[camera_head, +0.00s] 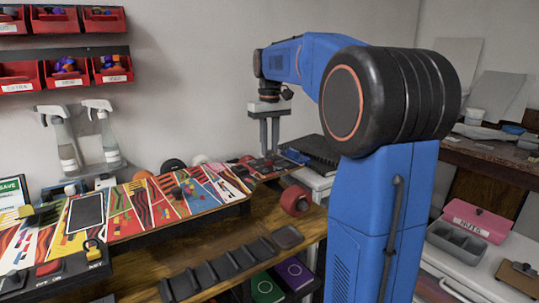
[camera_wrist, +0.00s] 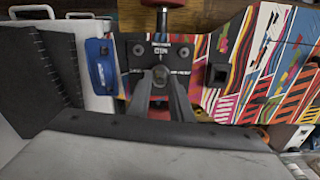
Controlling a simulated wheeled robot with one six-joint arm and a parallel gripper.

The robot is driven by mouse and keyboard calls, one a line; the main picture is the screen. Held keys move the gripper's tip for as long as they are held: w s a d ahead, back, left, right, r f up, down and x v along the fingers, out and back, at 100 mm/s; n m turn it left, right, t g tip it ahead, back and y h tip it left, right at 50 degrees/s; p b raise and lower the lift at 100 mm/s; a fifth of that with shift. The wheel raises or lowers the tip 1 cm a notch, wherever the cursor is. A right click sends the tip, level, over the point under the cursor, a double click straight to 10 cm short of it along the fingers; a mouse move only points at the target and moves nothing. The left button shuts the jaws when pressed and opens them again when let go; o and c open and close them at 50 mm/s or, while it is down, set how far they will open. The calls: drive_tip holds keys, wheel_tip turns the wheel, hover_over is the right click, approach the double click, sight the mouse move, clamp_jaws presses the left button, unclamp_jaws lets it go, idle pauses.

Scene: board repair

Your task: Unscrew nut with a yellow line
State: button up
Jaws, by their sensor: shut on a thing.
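My gripper (camera_head: 268,152) points down over the far right end of the colourfully striped board (camera_head: 122,221). In the wrist view my gripper's fingertips (camera_wrist: 160,76) are closed together on a small grey nut (camera_wrist: 160,72) at a black labelled block (camera_wrist: 136,54). The fingers hide most of the nut, and no yellow line shows on it. The block also lies under the fingers in the head view, too small to make out well.
A blue part (camera_wrist: 101,66) sits left of the block in the wrist view. A red-and-black wheel (camera_head: 295,201) stands on the wooden bench. Several black trays line the bench front. A pink NUTS box (camera_head: 478,221) stands at right. Spray bottles (camera_head: 60,143) stand behind the board.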

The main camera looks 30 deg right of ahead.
drive_tip(key=n, duration=0.4)
drive_tip(key=shift+n, duration=0.3)
drive_tip(key=n, duration=0.5)
drive_tip(key=shift+n, duration=0.4)
drive_tip(key=o, duration=1)
drive_tip(key=shift+c, duration=1.3)
